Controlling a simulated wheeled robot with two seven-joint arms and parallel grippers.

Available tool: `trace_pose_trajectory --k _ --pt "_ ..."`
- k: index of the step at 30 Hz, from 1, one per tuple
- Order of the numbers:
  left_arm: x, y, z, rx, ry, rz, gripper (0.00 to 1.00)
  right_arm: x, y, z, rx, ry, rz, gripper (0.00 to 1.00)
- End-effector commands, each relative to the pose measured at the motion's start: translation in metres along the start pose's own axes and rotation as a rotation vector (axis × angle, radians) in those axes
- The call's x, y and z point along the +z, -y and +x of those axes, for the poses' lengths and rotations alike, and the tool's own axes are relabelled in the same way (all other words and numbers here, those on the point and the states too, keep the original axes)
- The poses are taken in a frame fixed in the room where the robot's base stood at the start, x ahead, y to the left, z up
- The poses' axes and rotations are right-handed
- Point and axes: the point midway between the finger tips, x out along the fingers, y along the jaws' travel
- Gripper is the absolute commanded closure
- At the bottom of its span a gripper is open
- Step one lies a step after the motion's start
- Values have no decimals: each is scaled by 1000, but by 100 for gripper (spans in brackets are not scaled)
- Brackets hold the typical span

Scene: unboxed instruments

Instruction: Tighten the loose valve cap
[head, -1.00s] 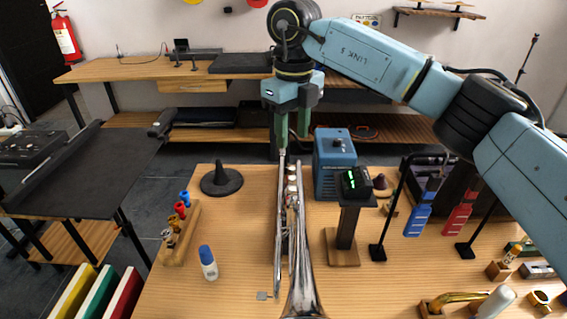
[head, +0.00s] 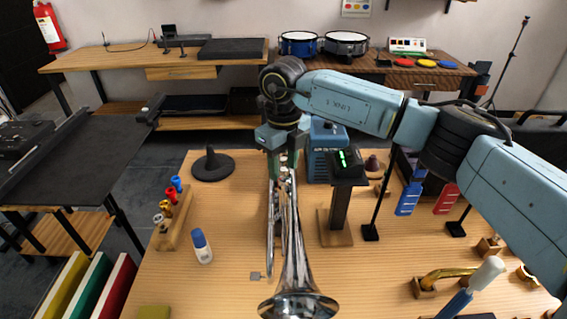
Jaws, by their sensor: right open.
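A silver trumpet (head: 290,238) stands lengthwise on the wooden table in the head view, its bell toward me. My right gripper (head: 282,168) points down over the far part of the trumpet, around its valve area. The gripper is open. Its body and the trumpet tubing hide most of its green fingers. The valve caps are hidden behind the gripper, so I cannot tell which cap is loose or whether the fingers touch one. My left gripper is out of view.
A display on a post (head: 341,195) and a blue box (head: 322,162) stand close right of the trumpet. Table between bottle and trumpet is mostly clear.

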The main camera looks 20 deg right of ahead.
Motion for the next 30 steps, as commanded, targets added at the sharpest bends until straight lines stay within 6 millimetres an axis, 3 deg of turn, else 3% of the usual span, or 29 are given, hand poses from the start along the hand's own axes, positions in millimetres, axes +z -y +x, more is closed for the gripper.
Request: trace_pose_trajectory --k 5,15,30 --pt "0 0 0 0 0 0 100 0 0 0 0 0 0 58" --pt "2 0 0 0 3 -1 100 0 0 0 0 0 0 100" --pt "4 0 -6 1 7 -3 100 0 0 -1 0 -2 139 100"
